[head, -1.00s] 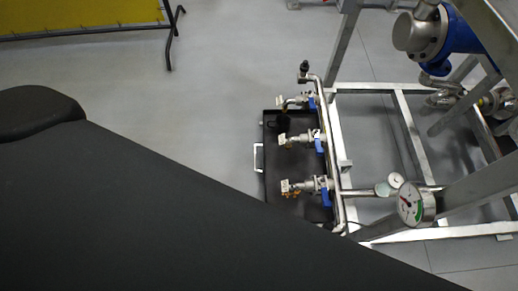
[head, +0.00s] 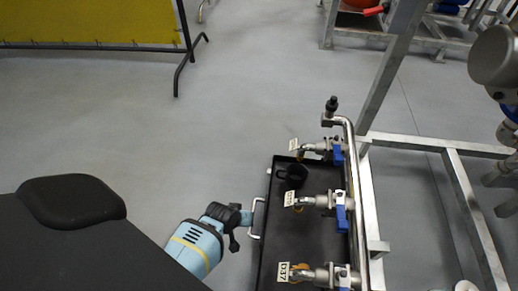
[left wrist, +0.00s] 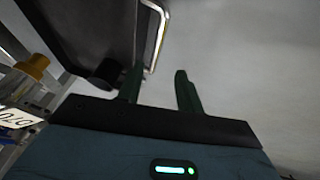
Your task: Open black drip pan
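The black drip pan (head: 312,238) lies low under a row of valves in the head view. Its pale bar handle (head: 253,219) is on the pan's left side. My left gripper (head: 244,218) is at this handle. In the left wrist view the gripper (left wrist: 160,78) is open, with its two dark fingers apart. The handle (left wrist: 160,28) shows just beyond the fingertips, nearer the left finger, along the edge of the pan (left wrist: 85,28). I cannot tell whether a finger touches it. My right gripper is not in view.
Valves with blue levers (head: 341,219) and tags hang over the pan from a steel pipe (head: 355,200). A black cup (head: 291,173) is at the pan's far end. A metal frame (head: 470,215) stands right. The grey floor left of the pan is open, up to a yellow screen (head: 90,20).

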